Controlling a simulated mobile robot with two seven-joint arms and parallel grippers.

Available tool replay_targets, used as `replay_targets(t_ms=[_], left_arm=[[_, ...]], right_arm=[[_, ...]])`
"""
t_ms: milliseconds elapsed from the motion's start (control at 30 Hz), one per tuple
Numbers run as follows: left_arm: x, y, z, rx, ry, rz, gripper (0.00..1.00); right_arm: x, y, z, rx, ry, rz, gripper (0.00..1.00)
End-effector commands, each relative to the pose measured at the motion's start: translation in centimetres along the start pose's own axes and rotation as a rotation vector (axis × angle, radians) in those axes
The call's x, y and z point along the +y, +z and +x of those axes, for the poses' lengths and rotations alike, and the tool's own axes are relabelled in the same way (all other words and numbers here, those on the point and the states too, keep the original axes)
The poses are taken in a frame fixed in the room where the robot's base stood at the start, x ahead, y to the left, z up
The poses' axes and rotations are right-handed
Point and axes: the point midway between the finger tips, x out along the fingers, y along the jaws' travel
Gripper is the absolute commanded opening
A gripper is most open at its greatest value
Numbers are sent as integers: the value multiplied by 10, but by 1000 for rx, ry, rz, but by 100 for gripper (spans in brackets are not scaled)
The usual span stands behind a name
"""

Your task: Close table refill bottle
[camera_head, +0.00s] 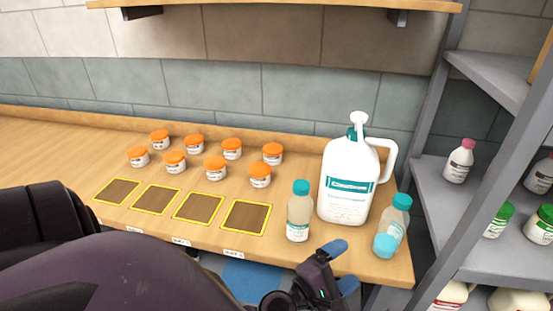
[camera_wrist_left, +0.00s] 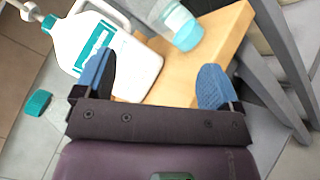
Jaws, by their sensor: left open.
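In the left wrist view, the right bottle (camera_wrist_left: 180,24) shows at the top and the left bottle's teal cap (camera_wrist_left: 37,102) at the left. My left gripper (camera_head: 345,264) is open and empty, at the table's front edge between the two bottles. My right gripper is out of view.
A white jug (camera_head: 345,190) with a pump and handle stands behind and between the bottles. Several orange-lidded jars (camera_head: 215,170) and yellow-edged dark squares (camera_head: 199,208) are farther left. Grey shelving (camera_head: 430,205) with bottles stands close on the right.

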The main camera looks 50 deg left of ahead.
Motion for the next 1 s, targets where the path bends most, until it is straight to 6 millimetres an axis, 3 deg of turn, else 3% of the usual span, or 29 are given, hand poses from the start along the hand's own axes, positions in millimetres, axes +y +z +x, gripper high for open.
replay_targets(t_ms=[467, 800, 1000], left_arm=[[-50, -32, -48, -55, -226, 941, 89], [-87, -78, -97, -135, -517, 1575, 89], [-100, -104, -126, -200, -695, 1854, 89]], right_arm=[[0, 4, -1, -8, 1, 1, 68], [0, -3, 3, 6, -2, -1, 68], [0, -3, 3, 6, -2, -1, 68]])
